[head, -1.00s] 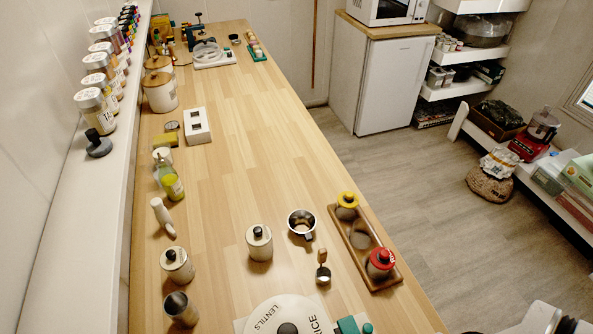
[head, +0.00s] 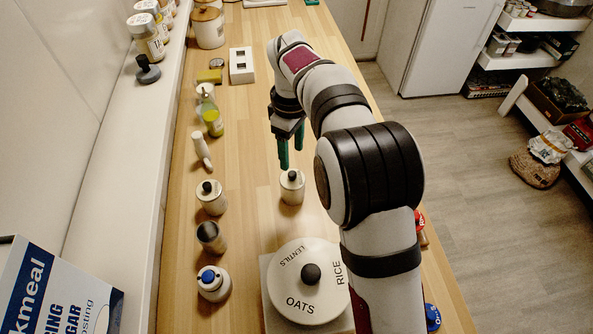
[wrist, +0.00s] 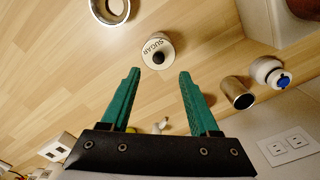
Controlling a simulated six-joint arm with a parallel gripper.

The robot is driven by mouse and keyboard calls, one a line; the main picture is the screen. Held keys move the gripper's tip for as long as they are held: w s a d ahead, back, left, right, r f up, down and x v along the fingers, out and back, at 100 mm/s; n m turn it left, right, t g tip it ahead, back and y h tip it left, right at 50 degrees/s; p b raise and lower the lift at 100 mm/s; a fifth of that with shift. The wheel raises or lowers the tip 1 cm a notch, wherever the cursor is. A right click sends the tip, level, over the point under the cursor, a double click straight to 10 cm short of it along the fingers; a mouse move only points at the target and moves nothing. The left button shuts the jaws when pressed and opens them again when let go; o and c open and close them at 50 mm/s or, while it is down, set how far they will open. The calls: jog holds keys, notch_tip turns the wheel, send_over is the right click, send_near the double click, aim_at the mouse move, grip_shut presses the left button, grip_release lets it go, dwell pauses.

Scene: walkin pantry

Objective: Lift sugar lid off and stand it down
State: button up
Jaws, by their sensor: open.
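The sugar jar (head: 292,190) is a small cream canister standing upright on the wooden counter, with a black-knobbed lid on top. In the wrist view the jar (wrist: 158,52) shows its SUGAR lettering and dark knob, just beyond the fingertips and between their lines. My gripper (head: 291,160) has two green fingers pointing down above the far side of the jar. In the wrist view the fingers (wrist: 158,75) are wide apart with nothing between them. The jar is apart from both fingers.
Another black-knobbed canister (head: 211,199), a steel cup (head: 210,237) and a blue-knobbed pot (head: 214,286) stand left of the jar. A large round lettered lid (head: 290,292) is nearer. A metal ring-like vessel (wrist: 110,10) is close to the jar. Bare counter lies beyond.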

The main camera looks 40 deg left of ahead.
aim_at(292, 173)
notch_tip(292, 173, down, 7)
jog(key=shift+w+a+f, duration=0.1)
jog(key=shift+f, duration=0.1)
grip_shut()
